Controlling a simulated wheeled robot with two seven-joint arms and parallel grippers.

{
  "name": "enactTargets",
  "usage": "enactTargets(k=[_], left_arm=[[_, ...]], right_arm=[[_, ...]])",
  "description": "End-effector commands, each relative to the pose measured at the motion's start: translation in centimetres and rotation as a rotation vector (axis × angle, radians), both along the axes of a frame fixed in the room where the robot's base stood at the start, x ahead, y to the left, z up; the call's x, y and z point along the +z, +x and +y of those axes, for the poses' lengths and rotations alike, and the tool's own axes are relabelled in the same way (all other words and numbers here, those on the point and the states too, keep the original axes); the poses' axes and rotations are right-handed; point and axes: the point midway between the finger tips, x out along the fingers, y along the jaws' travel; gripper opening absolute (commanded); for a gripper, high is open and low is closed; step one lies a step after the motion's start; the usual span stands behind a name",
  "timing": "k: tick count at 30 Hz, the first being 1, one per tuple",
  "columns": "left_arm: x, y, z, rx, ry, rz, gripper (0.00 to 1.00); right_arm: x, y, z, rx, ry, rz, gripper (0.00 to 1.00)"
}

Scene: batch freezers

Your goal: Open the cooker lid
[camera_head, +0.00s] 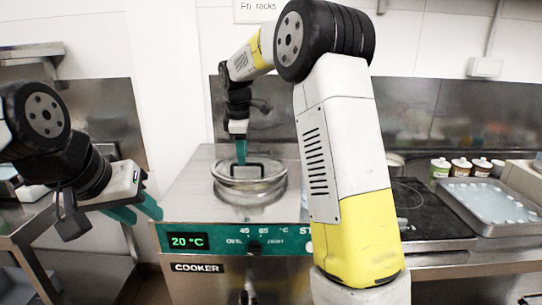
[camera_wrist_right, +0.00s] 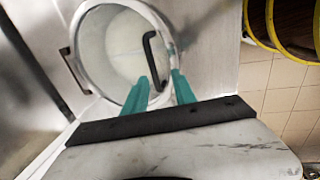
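The cooker (camera_head: 185,190) is a steel unit with a green front panel reading 20 °C. Its round, see-through lid (camera_head: 248,184) lies flat on top, with a black bar handle (camera_head: 262,166). In the right wrist view the lid (camera_wrist_right: 120,45) and its bent black handle (camera_wrist_right: 148,45) show from above. My right gripper (camera_head: 241,158) points down at the handle. Its teal fingers (camera_wrist_right: 158,90) are apart, with the handle's near end between or just beyond their tips; contact cannot be told. My left gripper (camera_head: 140,213) is open and empty, left of the cooker's front.
A dark hob (camera_head: 435,232) stands right of the cooker, partly behind my right arm. Further right are several small jars (camera_head: 460,167) and a tray (camera_head: 492,205). A steel table (camera_head: 30,207) stands at the left. A wall is behind the cooker.

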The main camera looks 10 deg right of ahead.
Motion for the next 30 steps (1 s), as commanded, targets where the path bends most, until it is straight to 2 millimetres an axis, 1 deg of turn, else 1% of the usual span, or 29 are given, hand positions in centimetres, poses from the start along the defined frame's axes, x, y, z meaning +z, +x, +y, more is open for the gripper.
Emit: enactTargets(k=[1, 4, 12, 21, 30], left_arm=[[0.0, 0.0, 0.0, 0.000, 0.000, 0.000, 0.36], [0.0, 0.0, 0.0, 0.000, 0.000, 0.001, 0.36], [0.0, 0.0, 0.0, 0.000, 0.000, 0.000, 0.36], [0.0, 0.0, 0.0, 0.000, 0.000, 0.000, 0.36], [0.0, 0.0, 0.0, 0.000, 0.000, 0.000, 0.36]], right_arm=[[1.1, -0.2, 0.0, 0.000, 0.001, -0.002, 0.33], [3.1, -0.5, 0.1, 0.000, 0.001, -0.003, 0.33], [5.7, -4.9, -2.2, -0.182, 0.095, -0.043, 0.33], [7.6, -10.2, -4.3, -0.384, 0.204, -0.084, 0.33], [8.5, -15.9, -5.9, -0.590, 0.317, -0.120, 0.33]])
